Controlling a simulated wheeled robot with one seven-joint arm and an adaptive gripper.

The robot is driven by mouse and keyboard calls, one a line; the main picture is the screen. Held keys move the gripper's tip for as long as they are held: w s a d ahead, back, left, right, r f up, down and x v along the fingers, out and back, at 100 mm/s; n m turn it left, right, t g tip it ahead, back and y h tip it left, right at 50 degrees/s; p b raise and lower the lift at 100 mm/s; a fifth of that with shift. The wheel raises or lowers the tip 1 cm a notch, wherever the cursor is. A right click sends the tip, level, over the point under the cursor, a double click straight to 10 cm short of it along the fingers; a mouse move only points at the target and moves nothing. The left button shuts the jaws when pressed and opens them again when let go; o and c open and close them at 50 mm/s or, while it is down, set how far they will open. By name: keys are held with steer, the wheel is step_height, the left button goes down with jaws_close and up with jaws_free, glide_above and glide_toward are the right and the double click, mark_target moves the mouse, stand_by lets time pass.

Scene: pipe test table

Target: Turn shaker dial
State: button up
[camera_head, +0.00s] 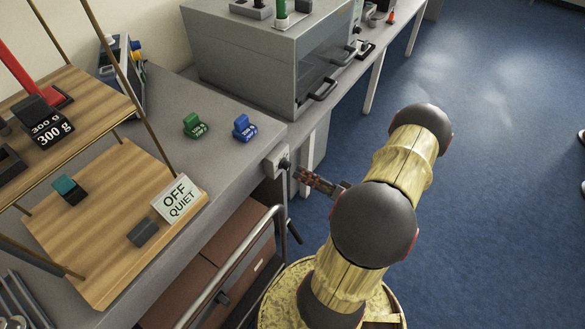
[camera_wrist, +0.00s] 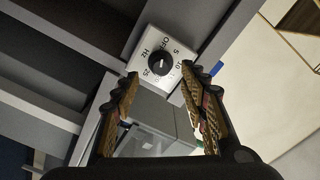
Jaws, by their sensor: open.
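The shaker dial is a round black knob (camera_wrist: 161,63) on a light grey square plate marked OFF, Hz and several numbers, in the upper middle of the wrist view. In the head view the dial (camera_head: 284,163) is on the side of the table edge, just left of my gripper. My gripper (camera_head: 301,175) is open and points at the dial. In the wrist view its two fingers (camera_wrist: 164,85) stand apart, with the dial beyond the tips, between them and slightly above. I see nothing between the fingers. Whether a fingertip touches the plate, I cannot tell.
Green (camera_head: 194,125) and blue (camera_head: 244,127) weights sit on the grey table (camera_head: 225,165). A grey oven (camera_head: 262,58) stands behind. A metal rail (camera_head: 232,262) runs below.

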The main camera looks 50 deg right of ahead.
mark_target(289, 168)
steer(key=shift+w+a+b, duration=0.15)
steer(key=shift+w+b, duration=0.2)
steer(key=shift+w, duration=1.2)
steer(key=shift+w+a+b, duration=0.15)
steer(key=shift+w+b, duration=0.15)
steer(key=shift+w, duration=1.2)
steer(key=shift+c, duration=0.7)
jaws_close()
